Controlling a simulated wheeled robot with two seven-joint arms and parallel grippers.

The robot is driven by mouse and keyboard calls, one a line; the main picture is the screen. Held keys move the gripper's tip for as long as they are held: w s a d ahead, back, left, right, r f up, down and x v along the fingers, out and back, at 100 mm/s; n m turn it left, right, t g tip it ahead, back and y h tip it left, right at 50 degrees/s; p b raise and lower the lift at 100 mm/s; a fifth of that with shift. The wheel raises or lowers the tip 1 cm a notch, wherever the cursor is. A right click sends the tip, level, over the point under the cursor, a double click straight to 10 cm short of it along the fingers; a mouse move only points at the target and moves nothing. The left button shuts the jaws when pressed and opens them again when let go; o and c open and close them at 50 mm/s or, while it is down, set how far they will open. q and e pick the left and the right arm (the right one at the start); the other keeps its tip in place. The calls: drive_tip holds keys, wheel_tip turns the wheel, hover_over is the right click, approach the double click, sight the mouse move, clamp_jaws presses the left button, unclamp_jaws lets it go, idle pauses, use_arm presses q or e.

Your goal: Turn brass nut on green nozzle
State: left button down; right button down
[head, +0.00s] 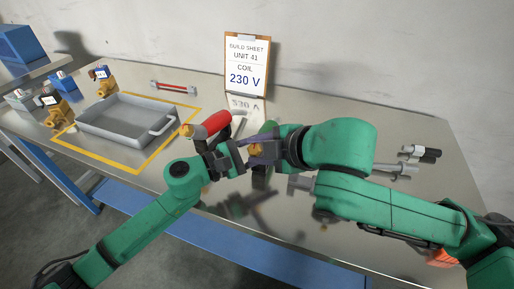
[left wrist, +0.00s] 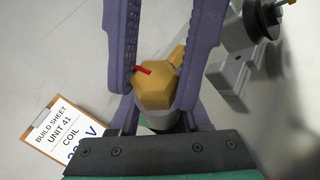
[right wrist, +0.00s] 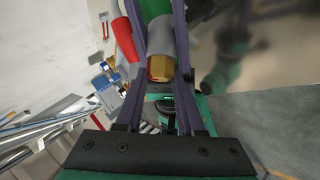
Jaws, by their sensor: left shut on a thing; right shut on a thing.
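The brass nut (head: 256,149) sits at the near end of the green nozzle (head: 267,128). In the left wrist view the nut (left wrist: 160,90) is a hexagon with a small red mark, with a grey collar behind it. My right gripper (head: 258,147) is shut around the nut, and its fingers hide part of it. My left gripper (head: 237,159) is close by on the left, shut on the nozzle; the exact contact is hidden. The right wrist view shows the nut (right wrist: 161,69), grey collar and green nozzle (right wrist: 154,9) in line between the fingers.
A red cylinder (head: 216,122) lies close beside my left gripper. A grey tray (head: 100,132) stands in a yellow outline at left, with brass-based parts beyond it. A build sheet (head: 246,68) stands behind. Grey and black rods (head: 422,153) are at right.

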sight(258, 154)
drive_tip(key=c, duration=0.8)
unclamp_jaws()
wheel_tip(258, 154, up, 10)
drive_tip(key=shift+r, duration=0.1)
use_arm(q)
drive_tip(key=shift+c, duration=1.4)
unclamp_jaws()
